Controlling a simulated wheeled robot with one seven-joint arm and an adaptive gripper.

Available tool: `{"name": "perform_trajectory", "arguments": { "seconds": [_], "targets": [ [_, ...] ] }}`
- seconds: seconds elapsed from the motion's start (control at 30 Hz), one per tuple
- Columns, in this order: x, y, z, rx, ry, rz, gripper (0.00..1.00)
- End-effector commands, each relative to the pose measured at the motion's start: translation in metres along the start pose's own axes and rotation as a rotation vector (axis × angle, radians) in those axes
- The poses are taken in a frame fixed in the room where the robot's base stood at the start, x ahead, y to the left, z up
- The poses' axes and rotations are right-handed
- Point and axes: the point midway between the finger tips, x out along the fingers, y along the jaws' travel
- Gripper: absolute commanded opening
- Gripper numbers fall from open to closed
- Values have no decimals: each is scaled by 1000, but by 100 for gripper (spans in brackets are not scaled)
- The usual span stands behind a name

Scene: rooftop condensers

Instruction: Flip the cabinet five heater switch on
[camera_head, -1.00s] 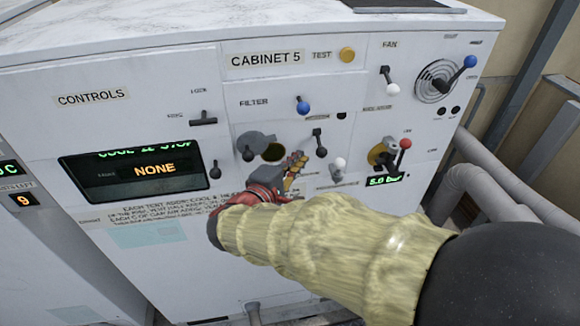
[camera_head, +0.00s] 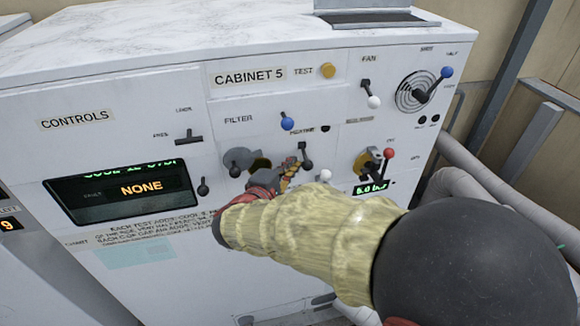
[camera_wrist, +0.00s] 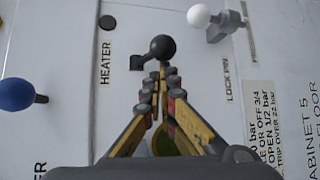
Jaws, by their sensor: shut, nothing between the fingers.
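The heater switch (camera_head: 303,150) is a short lever with a black ball knob, under the HEATER label on cabinet five. The lever points down from its mount. In the wrist view the black knob of the heater switch (camera_wrist: 163,47) is right at the fingertips, beside the HEATER label (camera_wrist: 104,63). My gripper (camera_wrist: 161,76) is shut with nothing between the fingers. In the head view my gripper (camera_head: 292,168) is just left of the knob. I cannot tell whether the fingertips touch it.
A blue knob (camera_head: 287,123) is above, a white-knobbed lock pin (camera_head: 325,175) to the right, and a red-handled valve (camera_head: 388,154) further right. Another black-knobbed lever (camera_head: 203,188) is beside the display (camera_head: 120,190).

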Motion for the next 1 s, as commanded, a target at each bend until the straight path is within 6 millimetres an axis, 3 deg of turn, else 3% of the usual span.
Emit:
{"name": "perform_trajectory", "arguments": {
  "seconds": [1.0],
  "targets": [
    [-7, 18, 6, -159, -2, -210, 0]
  ]
}}
